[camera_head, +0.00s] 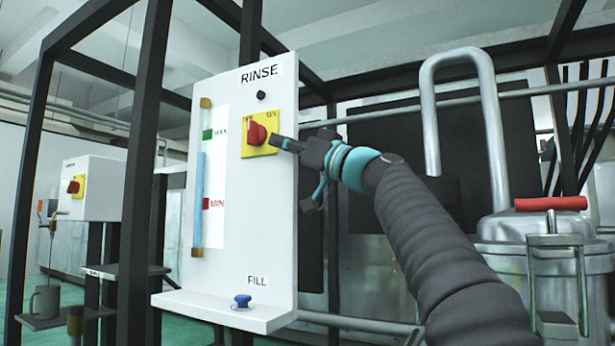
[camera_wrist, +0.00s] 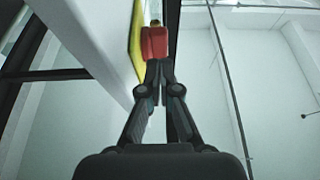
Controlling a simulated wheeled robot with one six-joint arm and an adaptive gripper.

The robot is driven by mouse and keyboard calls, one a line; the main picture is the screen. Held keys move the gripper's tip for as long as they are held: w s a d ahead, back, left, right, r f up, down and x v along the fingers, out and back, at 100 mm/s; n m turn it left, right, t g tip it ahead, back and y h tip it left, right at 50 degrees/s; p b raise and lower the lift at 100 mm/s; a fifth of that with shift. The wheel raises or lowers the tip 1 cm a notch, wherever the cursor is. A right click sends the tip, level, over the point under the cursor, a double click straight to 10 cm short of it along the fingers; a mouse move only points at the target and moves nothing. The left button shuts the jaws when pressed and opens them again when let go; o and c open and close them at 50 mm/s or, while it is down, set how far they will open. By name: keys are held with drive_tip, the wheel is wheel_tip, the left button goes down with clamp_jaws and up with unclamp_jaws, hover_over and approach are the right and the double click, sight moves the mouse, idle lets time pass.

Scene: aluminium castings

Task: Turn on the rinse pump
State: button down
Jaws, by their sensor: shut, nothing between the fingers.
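The rinse panel (camera_head: 270,200) is a white upright board with the label RINSE at its top. A red rotary knob (camera_head: 256,133) sits on a yellow plate (camera_head: 262,149) under that label, with ON lettering at the plate's upper right. My gripper (camera_head: 277,141) is shut and empty, its fingertips close to the right side of the knob. In the wrist view the red knob (camera_wrist: 155,42) is just ahead of the shut fingertips (camera_wrist: 160,70), beside the yellow plate (camera_wrist: 136,40). I cannot tell whether the fingertips touch the knob.
A small black lamp or button (camera_head: 261,95) is above the plate. A level gauge (camera_head: 208,180) is at the left and a blue FILL knob (camera_head: 242,301) is below. A second panel with a red knob (camera_head: 74,186) stands further left. A metal vessel (camera_head: 535,240) stands right.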

drive_tip(key=s+d+f, duration=0.3)
drive_tip(key=d+f, duration=0.3)
drive_tip(key=shift+s+d+f+b, duration=0.15)
drive_tip(key=shift+d+f+b, duration=0.05)
drive_tip(key=shift+f+b, duration=0.2)
idle(0.3)
wheel_tip(320, 180, up, 9)
drive_tip(key=s+d+n+g+h+p, duration=0.1)
drive_tip(key=n+h+p, duration=0.3)
drive_tip(key=n+p, duration=0.6)
drive_tip(key=shift+s+d+n+g+h, duration=0.35)
drive_tip(key=shift+d+n+g, duration=0.3)
drive_tip(key=shift+n, duration=3.35)
drive_tip(key=shift+f, duration=0.1)
